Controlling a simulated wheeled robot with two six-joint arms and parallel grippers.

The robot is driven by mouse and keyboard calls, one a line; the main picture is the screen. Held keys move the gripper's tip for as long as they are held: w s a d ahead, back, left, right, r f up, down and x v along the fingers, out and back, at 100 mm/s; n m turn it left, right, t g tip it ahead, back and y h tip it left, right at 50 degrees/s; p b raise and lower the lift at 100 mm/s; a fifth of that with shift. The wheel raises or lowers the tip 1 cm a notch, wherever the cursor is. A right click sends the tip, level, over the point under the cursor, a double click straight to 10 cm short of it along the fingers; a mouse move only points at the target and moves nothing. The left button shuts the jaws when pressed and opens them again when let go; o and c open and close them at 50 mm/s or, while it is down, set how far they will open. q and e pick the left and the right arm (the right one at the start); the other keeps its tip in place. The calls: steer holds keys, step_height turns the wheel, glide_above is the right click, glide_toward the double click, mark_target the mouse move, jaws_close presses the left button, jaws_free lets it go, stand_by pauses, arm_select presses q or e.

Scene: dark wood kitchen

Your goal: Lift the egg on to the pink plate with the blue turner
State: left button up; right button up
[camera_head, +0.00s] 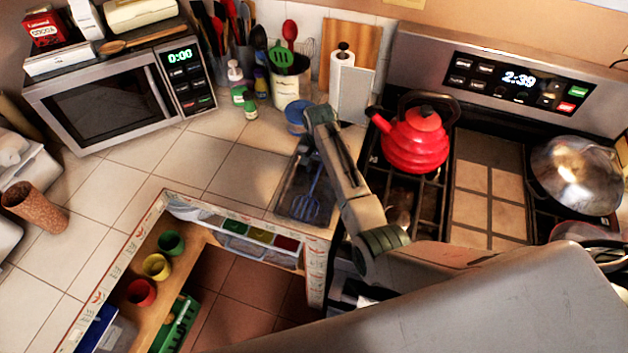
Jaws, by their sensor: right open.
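The blue turner (313,203) lies on a dark tray (291,205) at the counter's edge, left of the stove. Its slotted head points toward the front, and its handle end runs up beneath my right arm. My right gripper (304,156) is over the far part of the tray, near the turner's handle. It is open, though its fingers are small and partly hidden by the wrist. I cannot make out an egg or a clear pink plate. My left gripper is not in view.
A red kettle (414,140) stands on the stove close to the right of my arm. A domed metal lid (575,175) is farther right. A utensil crock (291,90) and a blue round container (297,117) are behind the tray. The tiled counter (180,165) at left is mostly clear.

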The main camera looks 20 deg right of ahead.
mark_target(318, 170)
steer(key=shift+w+d+f, duration=0.1)
steer(key=shift+c, duration=1.4)
jaws_close()
steer(key=shift+r+b, duration=0.4)
steer(key=shift+r, duration=0.1)
step_height(318, 170, up, 2)
steer(key=shift+r+b, duration=0.2)
steer(key=shift+b, duration=0.8)
steer(key=s, duration=0.2)
steer(key=s+d+b, duration=0.1)
steer(key=s, duration=0.2)
steer(key=s+b, duration=0.1)
steer(key=s, duration=0.1)
steer(key=shift+s+d+r, duration=0.15)
steer(key=shift+d+r, duration=0.05)
steer(key=shift+d, duration=0.05)
steer(key=s+d+r+p, duration=0.1)
steer(key=s+d+p, duration=0.1)
steer(key=s, duration=0.6)
steer(key=shift+s+r+p, duration=0.2)
steer(key=shift+s+p, duration=0.05)
steer(key=shift+p, duration=0.2)
